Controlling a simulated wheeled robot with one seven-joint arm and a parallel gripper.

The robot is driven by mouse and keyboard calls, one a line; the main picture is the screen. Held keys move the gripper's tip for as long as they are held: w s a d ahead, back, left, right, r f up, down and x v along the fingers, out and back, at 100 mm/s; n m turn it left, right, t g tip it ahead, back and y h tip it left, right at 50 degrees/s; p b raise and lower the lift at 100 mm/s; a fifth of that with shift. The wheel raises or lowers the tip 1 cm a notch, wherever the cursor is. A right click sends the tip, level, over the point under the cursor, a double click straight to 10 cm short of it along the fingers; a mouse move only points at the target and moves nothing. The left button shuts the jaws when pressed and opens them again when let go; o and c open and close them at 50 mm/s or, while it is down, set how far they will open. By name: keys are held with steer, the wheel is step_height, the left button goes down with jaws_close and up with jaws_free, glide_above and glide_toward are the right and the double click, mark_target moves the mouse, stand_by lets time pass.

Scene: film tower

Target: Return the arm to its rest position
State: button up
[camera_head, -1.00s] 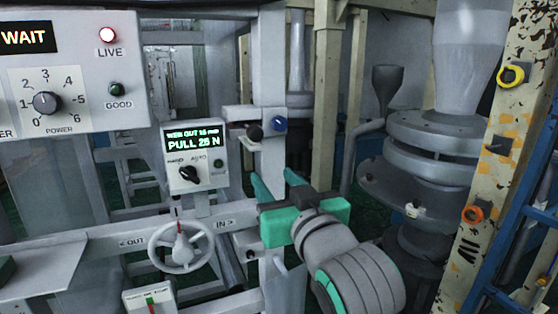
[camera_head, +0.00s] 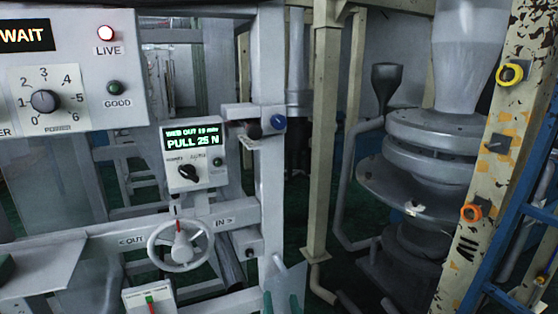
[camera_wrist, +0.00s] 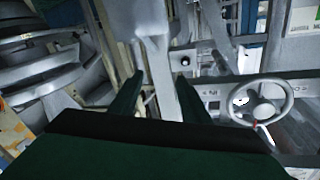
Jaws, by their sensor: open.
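My gripper (camera_head: 281,299) shows only as teal fingertips at the bottom edge of the head view, right of the handwheel and low in front of the grey frame. The rest of my arm is out of that view. In the wrist view my gripper (camera_wrist: 159,80) has its two dark green fingers apart, with nothing between them. A pale grey upright lies beyond the gap between the fingers.
A white handwheel (camera_head: 181,246) sits on a rail marked OUT and IN; it also shows in the wrist view (camera_wrist: 261,101). Above it is a display box (camera_head: 192,154) reading PULL 25 N. A control panel (camera_head: 70,70) stands left, a grey machine (camera_head: 440,150) right.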

steer(key=s+f+g+h, duration=0.2)
steer(key=s+f+h, duration=0.1)
steer(key=s+f, duration=1.5)
steer(key=s+f+n, duration=0.2)
steer(key=s+f, duration=0.1)
steer(key=s, duration=1.7)
steer(key=shift+s+a+g, duration=0.15)
steer(key=shift+a+g, duration=0.15)
stand_by(0.6)
steer(key=c, duration=0.3)
